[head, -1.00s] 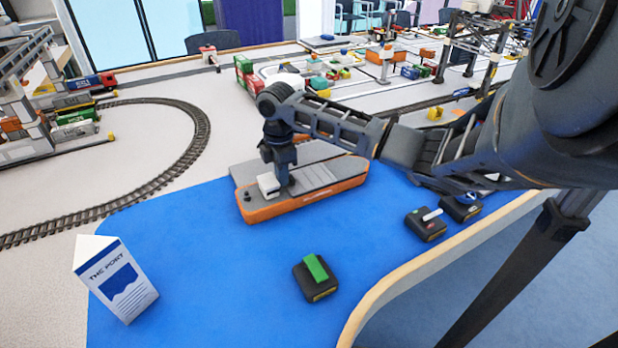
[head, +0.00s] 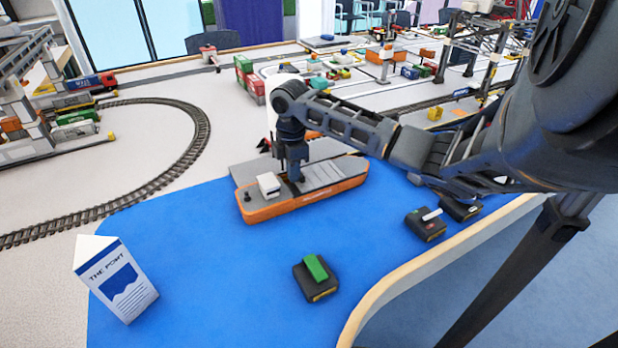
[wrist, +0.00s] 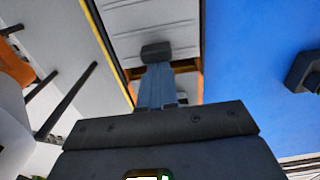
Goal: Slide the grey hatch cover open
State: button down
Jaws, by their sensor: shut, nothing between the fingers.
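An orange ship (head: 300,207) lies on the blue mat. It has a white cabin block (head: 268,185) at its left end. The grey hatch cover (head: 335,172) lies along its deck and also shows as a ribbed grey panel in the wrist view (wrist: 155,18). My gripper (head: 297,178) is shut and points down at the deck, just right of the cabin. In the wrist view my gripper (wrist: 157,52) has its dark fingertips at the cover's near edge. A dark, orange-brown gap shows beside the fingers. Whether they touch the cover is unclear.
A control box with a green lever (head: 316,268) stands in front of the ship. Two more boxes (head: 427,223) are at the right. A sign prism (head: 118,280) stands at the left. A grey quay strip lies behind the ship, with curved track (head: 190,150) farther left.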

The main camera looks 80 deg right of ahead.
aim_at(317, 174)
jog(key=shift+s+d, duration=1.4)
jog(key=shift+s, duration=0.25)
jog(key=shift+s+d, duration=1.4)
jog(key=shift+s, duration=0.25)
jog(key=shift+w+a, duration=0.1)
jog(key=shift+r, duration=0.1)
jog(key=shift+w+a+r+p, duration=0.15)
jog(key=shift+w+a+p, duration=0.2)
jog(key=shift+w+p, duration=0.1)
notch_tip(317, 174, up, 10)
jog(key=p, duration=0.6)
